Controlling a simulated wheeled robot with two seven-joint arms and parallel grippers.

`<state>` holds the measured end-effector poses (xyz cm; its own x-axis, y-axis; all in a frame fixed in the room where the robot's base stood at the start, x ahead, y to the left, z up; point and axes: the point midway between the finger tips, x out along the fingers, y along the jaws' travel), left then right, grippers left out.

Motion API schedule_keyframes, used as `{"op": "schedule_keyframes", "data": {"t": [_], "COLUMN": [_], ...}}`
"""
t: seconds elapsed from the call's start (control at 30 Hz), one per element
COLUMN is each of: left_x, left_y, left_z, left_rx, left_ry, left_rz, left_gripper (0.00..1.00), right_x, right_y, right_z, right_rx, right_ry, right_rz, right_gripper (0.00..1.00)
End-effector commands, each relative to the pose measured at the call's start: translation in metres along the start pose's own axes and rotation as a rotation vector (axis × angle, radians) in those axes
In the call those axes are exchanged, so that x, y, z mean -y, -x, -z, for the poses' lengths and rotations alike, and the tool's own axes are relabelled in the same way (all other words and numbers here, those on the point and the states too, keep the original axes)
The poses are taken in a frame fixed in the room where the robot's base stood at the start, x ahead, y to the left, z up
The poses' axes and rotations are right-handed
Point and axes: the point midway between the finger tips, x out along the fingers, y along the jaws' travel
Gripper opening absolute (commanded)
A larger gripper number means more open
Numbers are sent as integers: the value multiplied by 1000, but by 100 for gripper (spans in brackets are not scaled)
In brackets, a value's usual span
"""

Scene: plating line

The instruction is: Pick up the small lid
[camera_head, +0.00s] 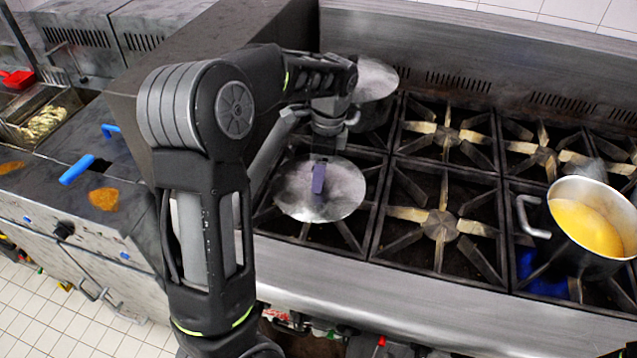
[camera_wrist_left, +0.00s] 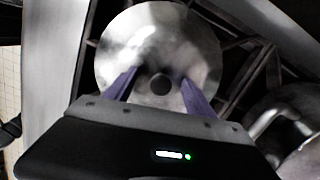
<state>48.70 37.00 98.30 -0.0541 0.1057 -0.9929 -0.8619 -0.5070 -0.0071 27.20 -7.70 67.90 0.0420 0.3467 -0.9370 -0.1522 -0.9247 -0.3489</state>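A round silver lid (camera_head: 335,203) lies over the front-left burner of the stove in the head view. It also fills the upper middle of the left wrist view (camera_wrist_left: 150,45), with a dark round spot, likely its knob, at its centre. My left gripper (camera_head: 319,180) points down over this lid. In the left wrist view its two purple fingers (camera_wrist_left: 160,78) are apart, one on each side of the dark spot. I cannot tell whether they touch the lid. A second silver lid (camera_head: 377,80) sits behind, partly hidden by my arm. My right gripper is not in view.
A pot of yellow soup (camera_head: 590,228) with a side handle stands at the right of the stove. Bare burner grates (camera_head: 440,225) lie between. A raised metal wall backs the stove. A counter with blue handles (camera_head: 78,168) and a food bin (camera_head: 42,122) is at left.

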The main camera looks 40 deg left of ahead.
Motion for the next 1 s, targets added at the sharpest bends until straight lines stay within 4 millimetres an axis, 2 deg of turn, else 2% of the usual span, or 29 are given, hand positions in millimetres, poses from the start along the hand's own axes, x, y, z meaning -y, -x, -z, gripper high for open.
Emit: {"op": "schedule_keyframes", "data": {"t": [0.07, 0.53, 1.0], "left_x": [-2, -3, -3], "left_y": [-5, -9, -9], "left_z": [-1, -2, -2], "left_rx": [5, 7, 7], "left_ry": [0, 1, 3], "left_rz": [-10, -13, -14], "left_gripper": [38, 0, 0], "right_x": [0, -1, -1], "right_y": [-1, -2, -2], "right_z": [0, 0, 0], "right_rx": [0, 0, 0], "right_ry": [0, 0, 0], "right_rz": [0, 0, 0], "right_gripper": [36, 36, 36]}}
